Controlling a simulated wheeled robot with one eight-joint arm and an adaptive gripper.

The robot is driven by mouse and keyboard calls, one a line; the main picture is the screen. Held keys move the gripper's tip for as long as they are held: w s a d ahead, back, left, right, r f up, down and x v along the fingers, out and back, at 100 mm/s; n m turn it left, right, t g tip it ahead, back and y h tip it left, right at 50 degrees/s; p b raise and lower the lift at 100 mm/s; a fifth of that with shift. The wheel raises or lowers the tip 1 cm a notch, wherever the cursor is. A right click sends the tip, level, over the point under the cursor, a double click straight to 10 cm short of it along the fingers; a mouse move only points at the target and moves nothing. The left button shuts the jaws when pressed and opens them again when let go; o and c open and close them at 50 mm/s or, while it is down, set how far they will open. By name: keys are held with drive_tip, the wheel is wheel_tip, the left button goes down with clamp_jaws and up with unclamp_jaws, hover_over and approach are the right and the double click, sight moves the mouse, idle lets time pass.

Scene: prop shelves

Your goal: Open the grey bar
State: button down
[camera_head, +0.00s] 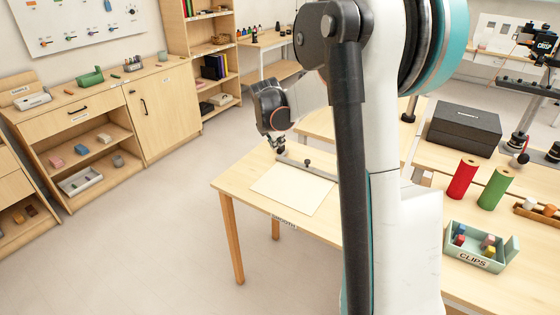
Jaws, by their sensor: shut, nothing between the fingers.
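The grey bar (318,173) lies across the far edge of a pale sheet on the wooden table, with a small dark knob on it. It runs from below my gripper toward the right, where my arm hides what lies beyond. My gripper (280,149) is small in view, pointing down over the bar's left end. Its fingers look closed and empty. Whether the fingertips touch the bar cannot be told from this view.
The pale sheet (291,189) lies flat on the wooden table (238,183). A green "CLIPS" box (455,259), red roll (462,179), green roll (495,188) and dark case (464,129) stand to the right. Cabinets (75,150) line the left wall. Open floor lies between.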

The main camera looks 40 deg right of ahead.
drive_tip(key=w+d+f+n+b, duration=0.1)
drive_tip(key=d+f, duration=0.4)
drive_tip(key=f, duration=0.2)
drive_tip(key=w+d+f+n+g+b, duration=0.1)
drive_tip(key=w+d+f, duration=0.1)
drive_tip(key=d+f, duration=0.3)
drive_tip(key=w+d+f+n+b, duration=0.1)
drive_tip(key=d+f+n+b, duration=0.1)
drive_tip(key=d+f, duration=0.3)
drive_tip(key=shift+w+d+f+g+h, duration=0.15)
drive_tip(key=shift+f, duration=0.8)
drive_tip(key=shift+w+d+f+g+h, duration=0.1)
drive_tip(key=shift+f+g+h, duration=0.05)
drive_tip(key=shift+f, duration=0.75)
drive_tip(key=shift+r, duration=0.2)
